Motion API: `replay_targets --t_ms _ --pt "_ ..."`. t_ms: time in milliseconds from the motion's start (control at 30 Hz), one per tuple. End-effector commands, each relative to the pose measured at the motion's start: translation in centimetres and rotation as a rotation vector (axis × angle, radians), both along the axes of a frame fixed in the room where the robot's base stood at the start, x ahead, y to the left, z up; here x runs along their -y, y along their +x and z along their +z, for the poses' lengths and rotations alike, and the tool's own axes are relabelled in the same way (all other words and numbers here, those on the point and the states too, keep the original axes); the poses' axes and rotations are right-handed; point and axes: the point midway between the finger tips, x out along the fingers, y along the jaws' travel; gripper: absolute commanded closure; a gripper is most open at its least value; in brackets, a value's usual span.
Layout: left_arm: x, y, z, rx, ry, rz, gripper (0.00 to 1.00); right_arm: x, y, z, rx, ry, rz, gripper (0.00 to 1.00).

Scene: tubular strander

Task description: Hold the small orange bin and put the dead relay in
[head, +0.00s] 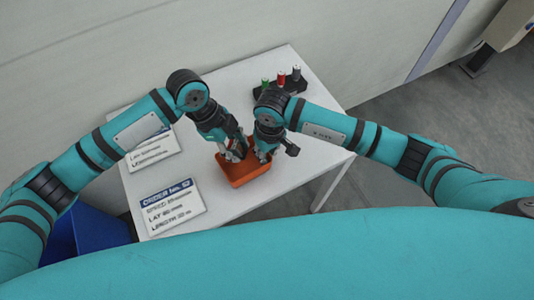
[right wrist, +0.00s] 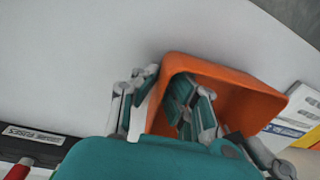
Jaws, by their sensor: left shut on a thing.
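The small orange bin (head: 250,172) stands on the white table under both hands, and its hollow inside shows in the right wrist view (right wrist: 235,97). My left gripper (head: 234,154) is shut on the bin at its left back edge. My right gripper (head: 263,153) is at the back right edge of the bin. In the right wrist view its fingers (right wrist: 163,105) stand apart, one outside the bin and one over its inside. I cannot make out the dead relay; arms and fingers hide part of the bin.
The white table (head: 290,180) has free room right of the bin. A dark stand with green, red and grey pieces (head: 280,84) is at the back. An order sign (head: 172,207) and another sign (head: 153,152) lie to the left. A blue container (head: 88,236) stands below the table's left edge.

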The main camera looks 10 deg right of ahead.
Motion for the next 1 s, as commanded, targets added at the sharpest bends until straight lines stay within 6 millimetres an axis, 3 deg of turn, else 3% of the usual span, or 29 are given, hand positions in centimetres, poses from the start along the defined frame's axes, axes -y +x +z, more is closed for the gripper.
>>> replay_targets --t_ms 300,600,633,833,1000 --pt "0.0 -0.1 -2.0 -0.001 -0.001 0.0 1.0 0.0 0.0 0.0 0.0 0.0 0.0 1.0" --pt "0.0 0.0 -2.2 0.0 0.0 -0.001 1.0 0.0 0.0 0.0 0.0 0.0 0.0 1.0" --pt "0.0 0.0 -2.2 0.0 0.0 -0.001 0.68 0.0 0.0 0.0 0.0 0.0 0.0 1.0" --pt "0.0 0.0 -2.2 0.0 0.0 -0.001 0.43 0.0 0.0 0.0 0.0 0.0 0.0 1.0" --pt "0.0 0.1 -2.2 0.002 0.0 0.001 0.43 0.0 -0.1 0.0 -0.001 0.001 0.002 1.0"
